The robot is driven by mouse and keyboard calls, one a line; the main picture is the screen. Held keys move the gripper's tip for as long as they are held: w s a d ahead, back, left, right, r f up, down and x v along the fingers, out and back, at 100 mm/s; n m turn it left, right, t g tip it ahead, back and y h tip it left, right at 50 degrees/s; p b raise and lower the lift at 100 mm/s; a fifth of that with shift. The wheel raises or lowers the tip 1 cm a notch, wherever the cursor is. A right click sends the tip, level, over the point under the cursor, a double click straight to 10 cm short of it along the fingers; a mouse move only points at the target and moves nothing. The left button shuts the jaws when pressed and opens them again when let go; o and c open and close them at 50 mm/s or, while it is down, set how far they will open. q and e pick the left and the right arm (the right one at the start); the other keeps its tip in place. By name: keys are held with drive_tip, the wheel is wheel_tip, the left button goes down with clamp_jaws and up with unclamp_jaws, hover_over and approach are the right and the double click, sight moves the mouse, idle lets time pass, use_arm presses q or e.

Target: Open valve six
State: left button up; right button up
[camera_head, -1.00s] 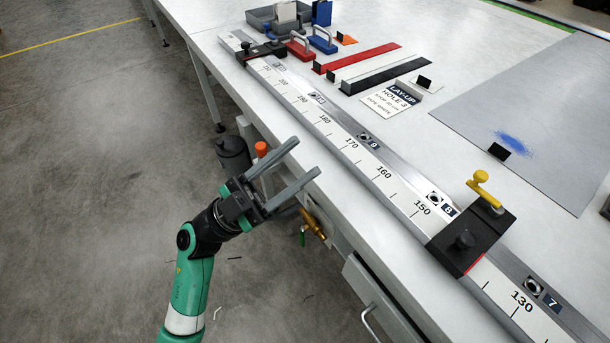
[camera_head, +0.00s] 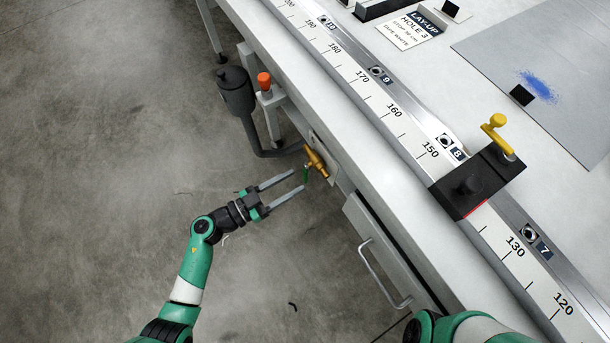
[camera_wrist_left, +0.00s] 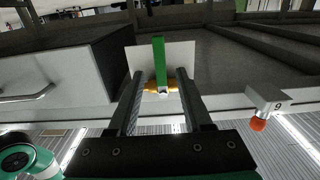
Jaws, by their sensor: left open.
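In the left wrist view, the green lever (camera_wrist_left: 159,60) stands in line between the fingers, in front of the brass body (camera_wrist_left: 162,87) and a pale plate. No number is readable on the valve. My left gripper (camera_head: 298,180) is open and points at the lever, its fingertips close to it. Whether the fingers touch the lever I cannot tell. My right gripper is out of view.
An orange-topped knob (camera_head: 264,82) and a dark cylinder with a pipe (camera_head: 236,90) are beside the valve. A drawer handle (camera_head: 383,278) sticks out nearer. A black stop block (camera_head: 478,180) sits on the bench ruler. Open floor lies left.

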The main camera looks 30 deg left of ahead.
sight(304, 176)
use_arm(q)
drive_tip(key=b+x, duration=0.1)
drive_tip(key=x, duration=0.4)
drive_tip(key=shift+a, duration=0.1)
drive_tip(key=shift+c, duration=0.2)
clamp_jaws()
idle(1.0)
